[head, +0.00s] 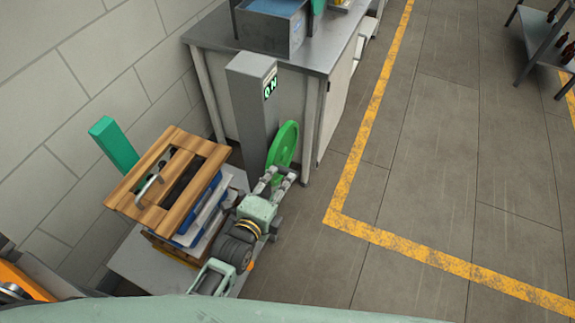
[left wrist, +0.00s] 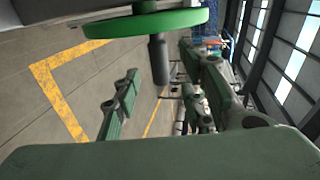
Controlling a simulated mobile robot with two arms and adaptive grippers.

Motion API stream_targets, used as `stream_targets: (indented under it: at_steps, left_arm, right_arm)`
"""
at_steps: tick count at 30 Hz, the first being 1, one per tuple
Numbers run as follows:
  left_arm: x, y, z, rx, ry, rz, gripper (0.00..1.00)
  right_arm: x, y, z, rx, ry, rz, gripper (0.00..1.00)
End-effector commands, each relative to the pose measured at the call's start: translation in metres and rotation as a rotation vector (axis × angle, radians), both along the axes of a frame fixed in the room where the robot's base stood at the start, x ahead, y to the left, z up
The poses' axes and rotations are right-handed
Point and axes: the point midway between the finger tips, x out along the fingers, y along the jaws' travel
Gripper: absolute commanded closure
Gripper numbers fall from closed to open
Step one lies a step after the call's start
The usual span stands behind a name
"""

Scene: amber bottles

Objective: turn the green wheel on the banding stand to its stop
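The green wheel (head: 287,141) stands upright on the side of the grey banding stand (head: 250,105), which has a small lit display. In the left wrist view the wheel (left wrist: 150,22) crosses the top, and a dark grey handle (left wrist: 159,62) sticks out from it. My left gripper (head: 280,176) is at the lower edge of the wheel in the head view. Its two fingers are spread in the left wrist view, with the handle showing between their tips. I cannot tell how deep the handle sits between them. My right gripper is out of view.
A wooden frame (head: 134,206) tops a stack beside my left arm, near a green post (head: 114,143) and the wall. A metal table (head: 320,45) with a blue-topped bin (head: 272,27) stands behind the stand.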

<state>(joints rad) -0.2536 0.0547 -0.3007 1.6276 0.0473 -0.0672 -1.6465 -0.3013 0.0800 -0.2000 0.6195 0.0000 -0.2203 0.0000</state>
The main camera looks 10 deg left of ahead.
Motion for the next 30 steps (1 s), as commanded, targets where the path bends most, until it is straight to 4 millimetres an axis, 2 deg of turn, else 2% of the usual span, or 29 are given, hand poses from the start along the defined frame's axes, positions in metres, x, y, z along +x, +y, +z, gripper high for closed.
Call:
stream_targets:
  at_steps: [3, 9, 15, 23, 30]
  left_arm:
    - [0.02, -0.006, -0.002, -0.002, -0.003, 0.0, 0.61]
    - [0.044, -0.014, -0.01, -0.002, 0.0, 0.001, 0.61]
    - [0.054, -0.017, -0.014, -0.002, 0.001, 0.001, 0.61]
    - [0.056, -0.018, -0.015, -0.003, 0.001, 0.001, 0.61]
    - [0.055, -0.018, -0.014, -0.003, 0.001, 0.001, 0.81]
  right_arm:
    - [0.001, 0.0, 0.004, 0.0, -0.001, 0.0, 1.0]
    - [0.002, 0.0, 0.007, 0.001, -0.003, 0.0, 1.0]
    - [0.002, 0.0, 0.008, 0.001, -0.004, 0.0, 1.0]
    - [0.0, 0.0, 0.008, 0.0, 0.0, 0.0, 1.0]
    - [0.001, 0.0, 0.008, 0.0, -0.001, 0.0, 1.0]
